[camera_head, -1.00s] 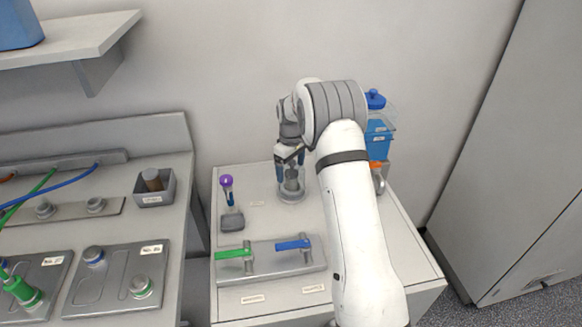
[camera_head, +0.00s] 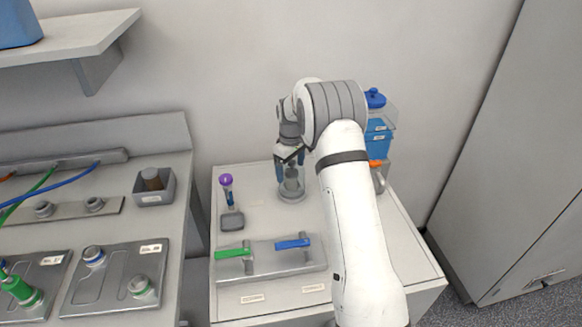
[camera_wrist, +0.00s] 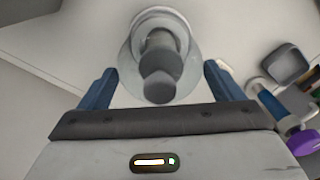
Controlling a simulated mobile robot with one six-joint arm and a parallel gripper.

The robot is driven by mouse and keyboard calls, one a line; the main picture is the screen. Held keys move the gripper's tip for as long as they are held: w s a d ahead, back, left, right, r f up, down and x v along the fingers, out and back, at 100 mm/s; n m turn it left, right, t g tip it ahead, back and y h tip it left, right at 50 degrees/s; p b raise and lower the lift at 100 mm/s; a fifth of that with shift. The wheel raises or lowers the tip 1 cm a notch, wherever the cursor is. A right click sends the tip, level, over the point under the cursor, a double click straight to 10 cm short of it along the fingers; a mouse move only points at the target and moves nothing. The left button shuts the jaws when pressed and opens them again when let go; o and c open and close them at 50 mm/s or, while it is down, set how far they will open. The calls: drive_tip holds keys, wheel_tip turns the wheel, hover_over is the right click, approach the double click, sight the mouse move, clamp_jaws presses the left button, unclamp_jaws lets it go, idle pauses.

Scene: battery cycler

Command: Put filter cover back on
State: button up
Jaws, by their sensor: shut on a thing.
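My gripper (camera_head: 290,167) points down at the back of the small grey table, and its blue fingers stand on either side of a grey, round-topped part, the filter cover (camera_head: 291,185). In the wrist view my gripper (camera_wrist: 159,68) has a finger at each side of this cover (camera_wrist: 160,86), whose stepped grey knob sits on a wider pale round rim. It is shut on the cover. The cover is upright at a round, clear-looking holder on the table top. The contact of the fingers and the seat beneath the cover are hard to make out.
A valve block with green (camera_head: 233,253) and blue (camera_head: 292,244) handles lies in front. A blue container (camera_head: 379,137) and an orange-capped item (camera_head: 375,164) stand right, partly behind my arm.

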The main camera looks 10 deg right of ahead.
idle(0.3)
drive_tip(key=o, duration=0.8)
drive_tip(key=shift+r+p, duration=1.95)
drive_tip(key=shift+r, duration=1.6)
drive_tip(key=shift+c, duration=0.3)
clamp_jaws()
